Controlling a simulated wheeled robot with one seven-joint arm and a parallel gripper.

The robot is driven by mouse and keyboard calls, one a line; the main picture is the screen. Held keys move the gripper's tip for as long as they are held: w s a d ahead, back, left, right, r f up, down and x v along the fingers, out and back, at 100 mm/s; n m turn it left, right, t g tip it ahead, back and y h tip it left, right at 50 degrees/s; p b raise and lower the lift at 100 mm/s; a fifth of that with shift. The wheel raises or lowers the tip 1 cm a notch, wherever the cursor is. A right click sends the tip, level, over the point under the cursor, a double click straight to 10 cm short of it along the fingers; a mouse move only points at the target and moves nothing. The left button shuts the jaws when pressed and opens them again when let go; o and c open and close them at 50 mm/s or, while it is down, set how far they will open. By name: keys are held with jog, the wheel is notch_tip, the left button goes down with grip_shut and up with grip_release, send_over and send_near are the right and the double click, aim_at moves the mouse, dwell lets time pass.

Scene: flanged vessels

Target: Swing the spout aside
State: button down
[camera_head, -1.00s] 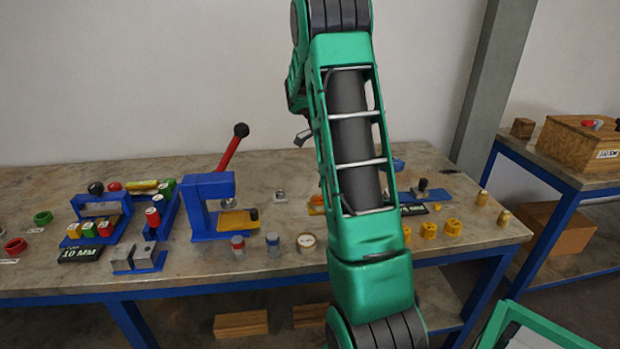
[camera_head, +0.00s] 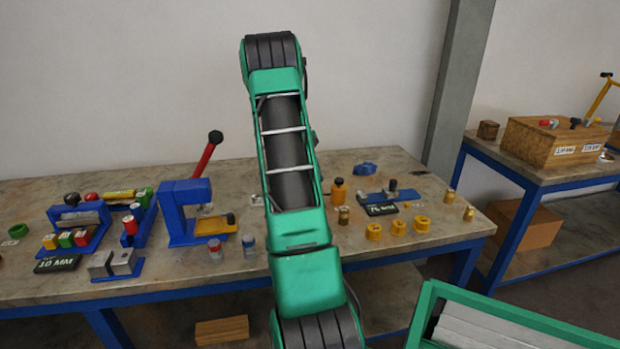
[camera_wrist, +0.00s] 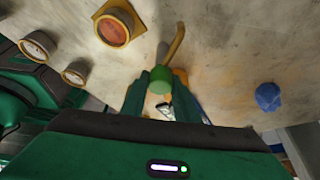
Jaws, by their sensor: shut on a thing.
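In the wrist view, a curved yellow-brown spout (camera_wrist: 176,45) runs away from a round green piece (camera_wrist: 161,79) between my fingers. My gripper (camera_wrist: 163,96) is shut on this green-ended spout. The exact contact is partly hidden by the fingers. In the head view my green arm covers the middle of the bench, and neither my gripper nor the spout can be made out there. An orange bottle with a dark top (camera_head: 339,190) stands just right of my arm.
The bench (camera_head: 205,290) holds a blue press with a red lever (camera_head: 207,155), several yellow flanged pieces (camera_head: 398,227) and a blue lobed knob (camera_wrist: 268,97). A second table at right bears a wooden box (camera_head: 545,145). A green-framed tray (camera_head: 430,300) is at the lower right.

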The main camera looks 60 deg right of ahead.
jog(key=shift+w+r+m, duration=0.2)
jog(key=shift+w+m, duration=0.15)
jog(key=shift+m, duration=0.15)
jog(key=c, duration=1.4)
grip_release()
jog(key=shift+c, duration=0.2)
jog(key=shift+o, duration=0.3)
jog(key=shift+s+f, duration=0.1)
jog(key=v, duration=1)
jog(key=shift+d+r, duration=0.15)
jog(key=shift+r, duration=0.25)
